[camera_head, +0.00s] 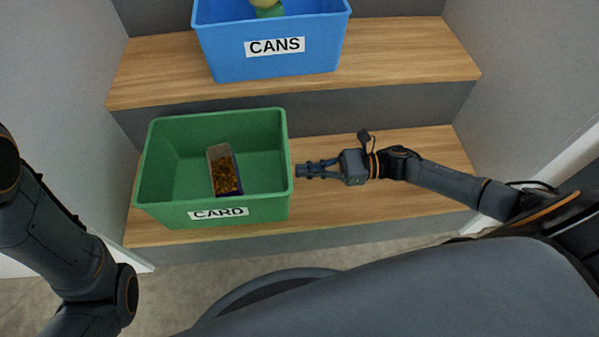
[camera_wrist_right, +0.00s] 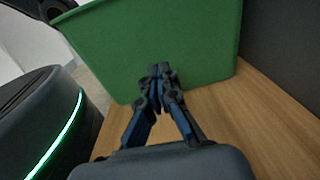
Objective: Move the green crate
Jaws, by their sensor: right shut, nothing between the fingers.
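The green crate (camera_head: 290,160), labelled CARD, stands upright on the left part of the lower wooden step. A small open box (camera_head: 222,170) with brown contents lies inside it. My right gripper (camera_head: 300,170) is shut and empty, with its fingertips right beside the crate's right wall. In the right wrist view the shut fingers (camera_wrist_right: 156,72) point at the wall of the green crate (camera_wrist_right: 160,40); I cannot tell whether they touch it. My left arm comes in at the left of the head view, but its gripper is not seen.
A blue crate (camera_head: 222,60) labelled CANS, with a green and yellow item in it, stands on the upper wooden step (camera_head: 410,50). Grey walls close in both sides. The lower step (camera_head: 435,150) is bare to the right of the green crate, under my right arm.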

